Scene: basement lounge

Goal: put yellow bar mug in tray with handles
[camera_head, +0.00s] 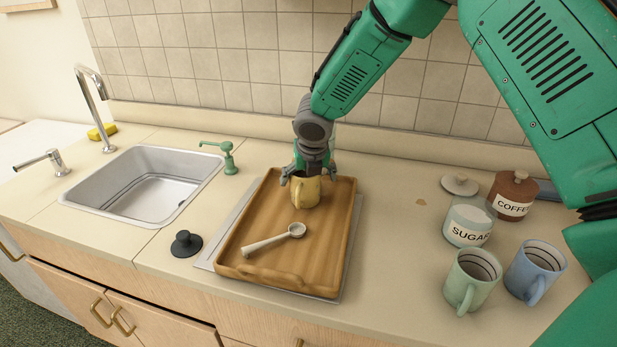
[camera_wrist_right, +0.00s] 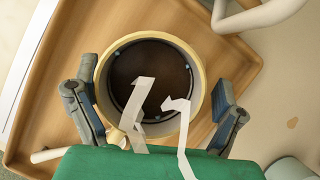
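The yellow bar mug (camera_head: 305,194) stands upright in the back part of the wooden tray with handles (camera_head: 258,230). My right gripper (camera_head: 309,177) is above the mug, pointing down. In the right wrist view, the mug's round rim (camera_wrist_right: 108,62) sits between the two spread fingers. The left finger is close to or touching the mug, and a small gap shows at the right finger, so the gripper looks open around it. The mug's handle points to the front in the head view. My left gripper is out of view.
A scoop (camera_head: 274,241) lies in the tray. A dark sink plug (camera_head: 186,243) and the sink (camera_head: 150,185) are to the left. A sugar jar (camera_head: 468,223), coffee jar (camera_head: 512,192), green mug (camera_head: 470,285) and blue mug (camera_head: 534,270) stand on the right.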

